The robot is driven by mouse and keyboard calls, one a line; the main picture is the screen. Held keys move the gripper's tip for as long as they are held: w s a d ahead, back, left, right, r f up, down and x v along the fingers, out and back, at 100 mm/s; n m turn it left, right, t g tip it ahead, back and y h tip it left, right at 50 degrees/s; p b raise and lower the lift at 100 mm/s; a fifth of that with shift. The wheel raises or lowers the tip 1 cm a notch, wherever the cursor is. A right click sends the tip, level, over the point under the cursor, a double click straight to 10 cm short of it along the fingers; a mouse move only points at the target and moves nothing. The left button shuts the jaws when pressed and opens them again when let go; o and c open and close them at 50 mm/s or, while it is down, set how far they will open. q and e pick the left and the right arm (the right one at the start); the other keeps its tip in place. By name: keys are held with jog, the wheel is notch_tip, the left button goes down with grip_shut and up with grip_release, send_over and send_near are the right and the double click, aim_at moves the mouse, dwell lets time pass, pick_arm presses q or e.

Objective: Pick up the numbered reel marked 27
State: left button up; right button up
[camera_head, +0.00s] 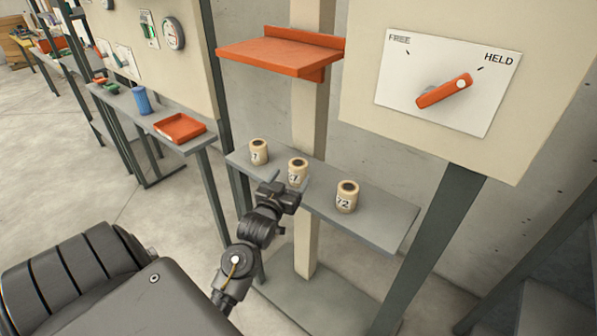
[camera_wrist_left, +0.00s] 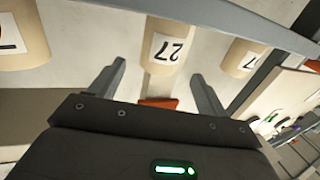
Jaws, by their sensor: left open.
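The reel marked 27 (camera_head: 298,169) is a cream cylinder with a dark hole in its top. It stands upright in the middle of the row on the grey shelf (camera_head: 380,222). In the left wrist view its label reads 27 upside down (camera_wrist_left: 168,45), between and beyond the two fingers. My left gripper (camera_head: 287,186) is open and empty, close in front of this reel and partly hiding its lower part in the head view. I cannot tell whether the fingertips flank the reel. My right gripper is not in view.
A reel marked 72 (camera_head: 347,198) stands to the right and another reel (camera_head: 259,152) to the left, its label partly unreadable. An orange shelf (camera_head: 280,55) hangs above. A panel with an orange lever (camera_head: 444,92) is at right, its pointer towards HELD. An orange tray (camera_head: 180,128) lies at left.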

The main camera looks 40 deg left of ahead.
aim_at(299, 166)
pick_arm(q)
jog(key=shift+x, duration=0.95)
jog(key=shift+w+a+r+p, duration=0.1)
jog(key=shift+w+r+p, duration=0.05)
jog(key=shift+w+p, duration=0.25)
jog(key=x, duration=0.2)
jog(key=p+x, duration=0.1)
jog(key=x, duration=0.1)
jog(key=shift+w+a+f, duration=0.1)
jog(key=shift+w+f, duration=0.05)
jog(key=shift+f, duration=0.05)
jog(key=shift+c, duration=0.3)
jog(key=c, duration=0.9)
jog(key=shift+c, duration=0.7)
jog(key=shift+r, duration=0.1)
